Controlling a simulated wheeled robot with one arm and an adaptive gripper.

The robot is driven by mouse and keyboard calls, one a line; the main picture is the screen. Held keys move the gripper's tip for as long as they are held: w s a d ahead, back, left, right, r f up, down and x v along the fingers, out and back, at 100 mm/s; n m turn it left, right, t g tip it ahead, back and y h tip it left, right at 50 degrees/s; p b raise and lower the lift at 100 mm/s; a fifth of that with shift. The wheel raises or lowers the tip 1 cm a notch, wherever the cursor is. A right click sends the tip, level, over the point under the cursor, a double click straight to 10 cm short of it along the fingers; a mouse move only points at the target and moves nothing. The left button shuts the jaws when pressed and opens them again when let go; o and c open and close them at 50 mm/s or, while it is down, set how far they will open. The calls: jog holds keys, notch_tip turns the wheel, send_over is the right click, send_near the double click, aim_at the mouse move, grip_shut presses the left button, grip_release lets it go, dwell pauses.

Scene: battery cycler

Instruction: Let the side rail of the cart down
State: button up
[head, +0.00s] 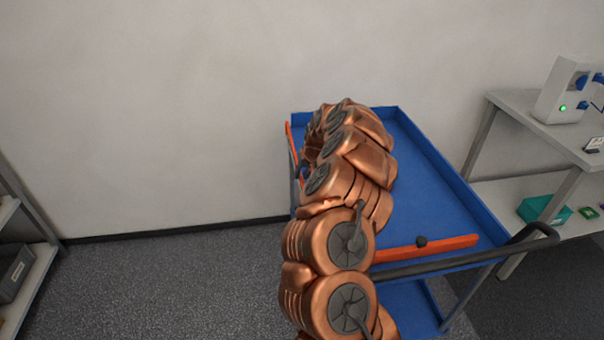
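The cart (440,190) is blue, with an upper tray and a lower shelf, and stands against the wall in the head view. An orange rail (440,247) with a dark knob (421,241) lies across its near end, beside the black push handle (470,259). Another orange bar (291,143) shows in part along the cart's left side, tilted in the picture. My copper arm reaches over the cart's left part and hides much of that side. My gripper is hidden behind the arm's far links, so I cannot see its fingers or any contact with a rail.
A grey bench (545,125) at the right holds a white device (566,90) with a green light. A green box (543,209) sits on its lower shelf. A shelf unit (30,270) stands at the left. The floor (170,285) between it and the cart is clear.

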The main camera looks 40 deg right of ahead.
grip_shut()
